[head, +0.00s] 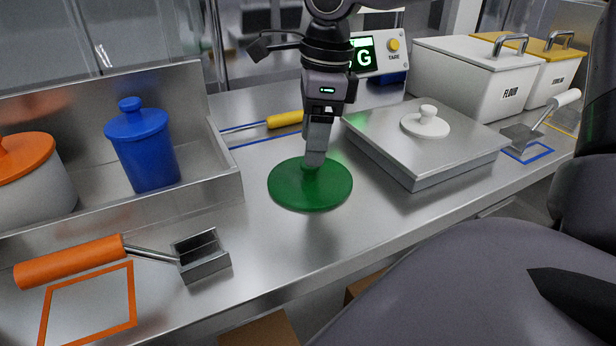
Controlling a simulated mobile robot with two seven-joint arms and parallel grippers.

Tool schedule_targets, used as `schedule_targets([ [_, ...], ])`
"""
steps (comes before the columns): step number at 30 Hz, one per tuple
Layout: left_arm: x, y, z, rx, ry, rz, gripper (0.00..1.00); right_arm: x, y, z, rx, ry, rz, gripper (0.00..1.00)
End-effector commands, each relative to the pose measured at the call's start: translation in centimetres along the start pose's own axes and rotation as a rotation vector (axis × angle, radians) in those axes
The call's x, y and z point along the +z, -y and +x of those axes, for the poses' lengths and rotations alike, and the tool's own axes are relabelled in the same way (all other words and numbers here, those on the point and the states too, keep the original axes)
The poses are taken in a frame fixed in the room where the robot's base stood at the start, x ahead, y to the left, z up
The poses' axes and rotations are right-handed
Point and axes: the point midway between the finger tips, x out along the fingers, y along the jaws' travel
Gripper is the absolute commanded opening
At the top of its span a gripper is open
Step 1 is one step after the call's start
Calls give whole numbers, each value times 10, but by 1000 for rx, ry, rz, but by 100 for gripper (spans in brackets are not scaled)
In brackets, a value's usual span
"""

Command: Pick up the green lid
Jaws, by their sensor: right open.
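The green lid (311,189) is a flat round disc lying on the steel counter, just left of the scale. My right gripper (315,160) points straight down over the middle of the lid, with its fingertips at the lid's knob. The fingers hide most of the knob, and the gap between them does not show from this side. The right gripper is open, and the lid appears to rest flat on the counter. My left gripper is not in view.
A steel scale (420,150) with a white-knobbed lid (426,124) stands close on the right. A steel tray (228,185) holding a blue canister (145,155) is on the left. An orange-handled scoop (70,262) lies front left. Flour bin (470,80) is back right.

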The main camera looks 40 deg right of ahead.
Motion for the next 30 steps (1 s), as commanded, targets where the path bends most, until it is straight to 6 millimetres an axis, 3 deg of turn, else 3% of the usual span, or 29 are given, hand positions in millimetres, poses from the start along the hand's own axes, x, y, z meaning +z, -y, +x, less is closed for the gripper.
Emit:
schedule_targets([
  [6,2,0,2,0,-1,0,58,-2,-2,31,2,-1,1,62],
  [14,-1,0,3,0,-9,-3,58,-1,-1,34,1,0,1,62],
  [15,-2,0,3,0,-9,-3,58,-1,-1,34,1,0,1,59],
  [20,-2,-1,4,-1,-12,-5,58,-1,-1,34,0,0,1,7],
  [21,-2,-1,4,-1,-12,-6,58,-1,-1,34,0,0,1,3],
  [30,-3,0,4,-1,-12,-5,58,-1,-1,32,0,1,1,3],
])
